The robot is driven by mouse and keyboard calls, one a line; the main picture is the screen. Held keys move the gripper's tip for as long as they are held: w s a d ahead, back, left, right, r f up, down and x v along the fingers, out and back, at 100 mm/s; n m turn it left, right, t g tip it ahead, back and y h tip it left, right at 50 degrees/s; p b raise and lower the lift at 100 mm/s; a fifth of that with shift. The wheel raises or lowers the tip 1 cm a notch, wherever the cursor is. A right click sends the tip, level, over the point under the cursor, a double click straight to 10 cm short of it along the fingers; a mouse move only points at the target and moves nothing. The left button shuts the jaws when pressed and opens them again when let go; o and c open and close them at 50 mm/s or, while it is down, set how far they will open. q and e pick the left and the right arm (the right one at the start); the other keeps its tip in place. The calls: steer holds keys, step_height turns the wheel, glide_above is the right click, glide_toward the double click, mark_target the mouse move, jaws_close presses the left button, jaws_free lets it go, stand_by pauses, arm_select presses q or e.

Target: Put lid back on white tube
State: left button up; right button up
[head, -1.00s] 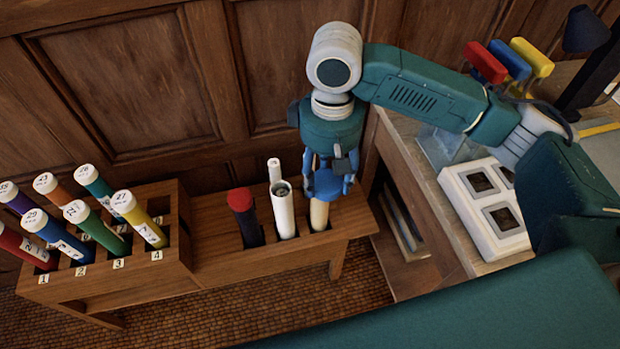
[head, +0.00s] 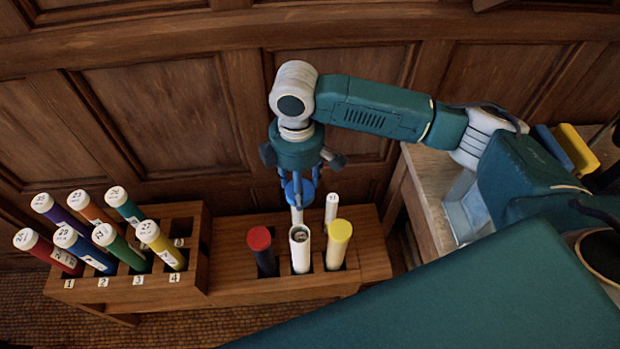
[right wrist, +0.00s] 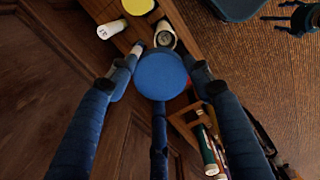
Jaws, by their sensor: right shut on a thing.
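The open white tube (head: 300,262) stands upright in the middle slot of the low wooden rack, its grey inside showing at the top. It also shows in the right wrist view (right wrist: 168,41). My right gripper (head: 298,186) is shut on the round blue lid (head: 299,194), which also shows in the right wrist view (right wrist: 161,75). In the head view, gripper and lid are above and behind the open tube's mouth, apart from it. In the right wrist view, a dark shape (right wrist: 300,17) at the top right may be my left gripper; its jaws are unclear.
A red-capped tube (head: 260,251) and a yellow-capped tube (head: 339,244) flank the open tube. Two slim white tubes stand behind; one (head: 331,208) has a marked top, the other's top is hidden by the lid. Several numbered tubes fill the left rack (head: 150,296).

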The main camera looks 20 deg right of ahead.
mark_target(290, 185)
steer(key=f+n+p, duration=0.1)
steer(key=n, duration=0.1)
steer(key=w+a+f+n+p, duration=0.1)
steer(key=n+p, duration=0.1)
steer(key=n, duration=0.1)
steer(key=w+f+n+p, duration=0.1)
steer(key=f+n, duration=0.1)
steer(key=n, duration=0.1)
steer(key=shift+a+p, duration=0.3)
steer(key=shift+a, duration=0.05)
steer(key=s+f+n, duration=0.1)
steer(key=f+n, duration=0.2)
steer(key=f, duration=0.1)
steer(key=s+f+n, duration=0.1)
steer(key=f+n, duration=0.2)
steer(key=f, duration=0.1)
steer(key=s+f+n, duration=0.1)
steer(key=f+n, duration=0.2)
steer(key=f, duration=0.1)
steer(key=shift+d+n, duration=0.3)
steer(key=shift+d, duration=0.05)
steer(key=shift+f+b, duration=0.5)
steer(key=shift+f, duration=0.35)
steer(key=shift+p, duration=0.4)
steer(key=shift+f, duration=0.1)
stand_by(0.8)
